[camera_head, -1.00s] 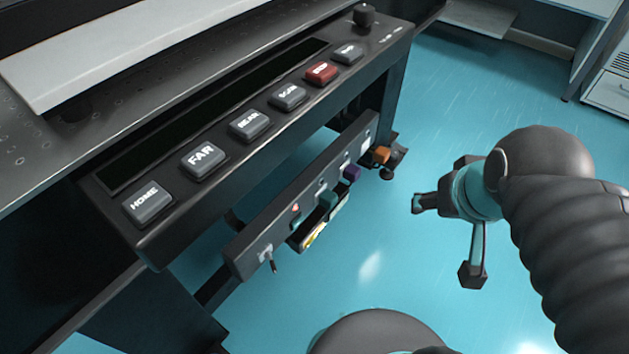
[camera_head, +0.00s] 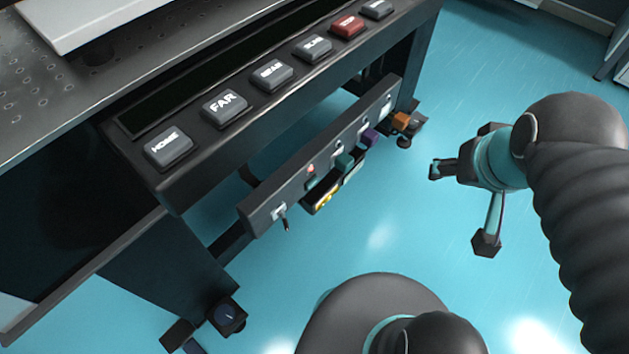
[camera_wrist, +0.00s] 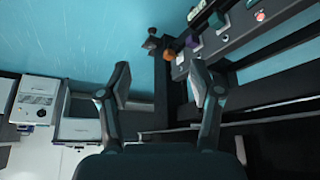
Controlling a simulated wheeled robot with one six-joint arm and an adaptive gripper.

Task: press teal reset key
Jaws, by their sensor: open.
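The teal key (camera_head: 344,162) sticks out from the narrow dark strip (camera_head: 262,217) under the optical table's front. A second small teal piece (camera_head: 312,182) sits left of it, below a red light. In the wrist view the teal key (camera_wrist: 216,20) is near the top edge, right of the fingers. My gripper (camera_head: 461,206) is open and empty, in free air to the right of the strip, apart from the keys. In the wrist view my gripper (camera_wrist: 161,84) has its two fingers spread wide with nothing between them.
A purple key (camera_head: 370,137) and an orange key (camera_head: 401,121) sit right of the teal key. A toggle (camera_head: 282,214) is at the strip's left end. Above, an overhanging console has grey keys and a red key (camera_head: 347,27). The floor around my gripper is clear.

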